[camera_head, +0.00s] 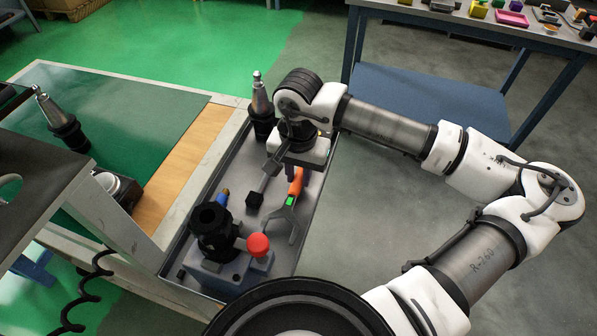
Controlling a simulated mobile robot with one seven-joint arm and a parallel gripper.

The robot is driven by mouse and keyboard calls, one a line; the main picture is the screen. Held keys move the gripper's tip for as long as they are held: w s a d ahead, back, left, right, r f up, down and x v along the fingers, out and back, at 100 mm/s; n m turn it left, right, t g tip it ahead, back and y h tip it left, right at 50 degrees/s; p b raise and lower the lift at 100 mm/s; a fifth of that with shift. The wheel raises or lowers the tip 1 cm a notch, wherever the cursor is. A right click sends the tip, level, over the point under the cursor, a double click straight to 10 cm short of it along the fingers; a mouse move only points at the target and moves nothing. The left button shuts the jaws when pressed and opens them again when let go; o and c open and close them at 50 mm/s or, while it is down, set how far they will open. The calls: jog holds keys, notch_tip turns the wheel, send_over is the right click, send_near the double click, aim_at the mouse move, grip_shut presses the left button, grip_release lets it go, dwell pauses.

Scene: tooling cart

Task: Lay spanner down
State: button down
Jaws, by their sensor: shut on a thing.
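The spanner (295,186) has an orange handle with a green patch and a grey forked end that points toward the front of the tray. My gripper (298,172) is over the grey cart tray (312,212), pointing down, and is shut on the spanner's handle near its far end. The gripper body hides the far end of the handle. I cannot tell whether the spanner touches the tray floor or is just above it.
A black tool holder stands in a grey block (228,272) with a red knob (258,245) at the tray's front. A dark hammer-like tool (254,200) and a blue-and-orange item (223,197) lie left of the spanner. A cone-shaped holder (261,100) stands at the back.

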jog(key=shift+f+b, duration=0.6)
jog(key=shift+b, duration=0.3)
dwell(0.4)
jog(key=c, duration=1.2)
grip_release()
jog(key=shift+o, duration=0.2)
jog(key=shift+r, duration=0.1)
notch_tip(320, 180, up, 14)
jog(key=b, duration=0.2)
jog(key=shift+s+f, duration=0.1)
jog(key=shift+f, duration=0.1)
